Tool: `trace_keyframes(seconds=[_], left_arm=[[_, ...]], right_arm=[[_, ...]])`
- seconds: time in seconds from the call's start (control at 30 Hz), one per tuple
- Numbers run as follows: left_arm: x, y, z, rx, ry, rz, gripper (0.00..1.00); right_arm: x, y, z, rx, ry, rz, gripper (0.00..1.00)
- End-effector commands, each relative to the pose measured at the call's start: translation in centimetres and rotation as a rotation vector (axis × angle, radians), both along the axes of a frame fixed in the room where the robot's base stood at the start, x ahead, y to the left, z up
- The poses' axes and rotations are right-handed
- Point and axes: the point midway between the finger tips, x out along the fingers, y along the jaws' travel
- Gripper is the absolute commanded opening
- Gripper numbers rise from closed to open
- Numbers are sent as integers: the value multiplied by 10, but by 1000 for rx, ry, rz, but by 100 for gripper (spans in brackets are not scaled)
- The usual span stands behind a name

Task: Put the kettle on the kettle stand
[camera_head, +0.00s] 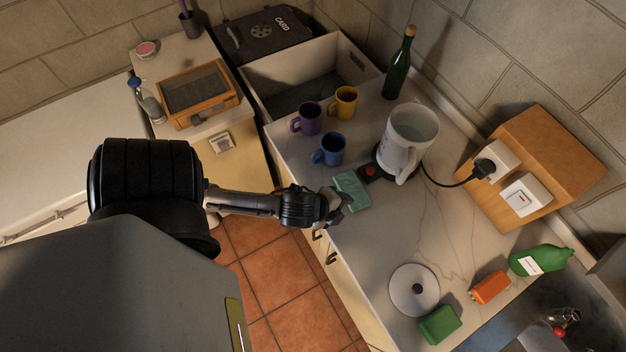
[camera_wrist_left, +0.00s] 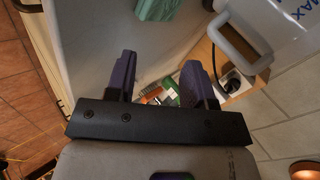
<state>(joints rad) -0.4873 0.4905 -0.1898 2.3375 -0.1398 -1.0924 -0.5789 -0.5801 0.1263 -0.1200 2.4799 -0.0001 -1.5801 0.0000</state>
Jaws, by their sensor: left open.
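The white kettle (camera_head: 413,128), with an open top, stands upright on the marble counter. Its handle faces the front, and it shows partly in the upper right of the left wrist view (camera_wrist_left: 290,18) with "MAX" on its side. A dark stand (camera_head: 382,173) with a red button (camera_head: 370,171) and a cable shows at the kettle's foot. I cannot tell whether the kettle is fully seated on it. My left gripper (camera_head: 335,204), also in the wrist view (camera_wrist_left: 158,82), is open and empty at the counter's front edge, left of the kettle and apart from it. My right gripper is out of view.
A green cloth or sponge (camera_head: 351,190) lies between my gripper and the stand. Blue (camera_head: 329,150), purple (camera_head: 307,119) and yellow (camera_head: 344,101) mugs and a bottle (camera_head: 400,68) stand behind. A white disc (camera_head: 414,290) lies in front. The mid-right counter is clear.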

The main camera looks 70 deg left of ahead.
Motion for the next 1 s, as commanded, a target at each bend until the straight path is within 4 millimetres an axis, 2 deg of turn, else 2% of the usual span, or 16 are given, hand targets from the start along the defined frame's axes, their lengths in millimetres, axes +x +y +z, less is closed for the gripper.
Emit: trace_keyframes(seconds=[0.03,0.1,0.2,0.4,0.57,1.0], left_arm=[[-16,-12,-3,-128,59,137,49],[-36,-25,-7,-271,139,310,49],[-60,-42,-9,-425,238,515,49],[-88,-62,-7,-584,356,755,49],[-94,-66,-6,-615,384,809,49],[-94,-66,-7,-613,384,808,49]], right_arm=[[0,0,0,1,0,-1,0],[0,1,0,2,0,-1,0],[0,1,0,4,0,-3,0],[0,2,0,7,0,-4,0],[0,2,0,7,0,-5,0],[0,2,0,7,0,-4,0]])
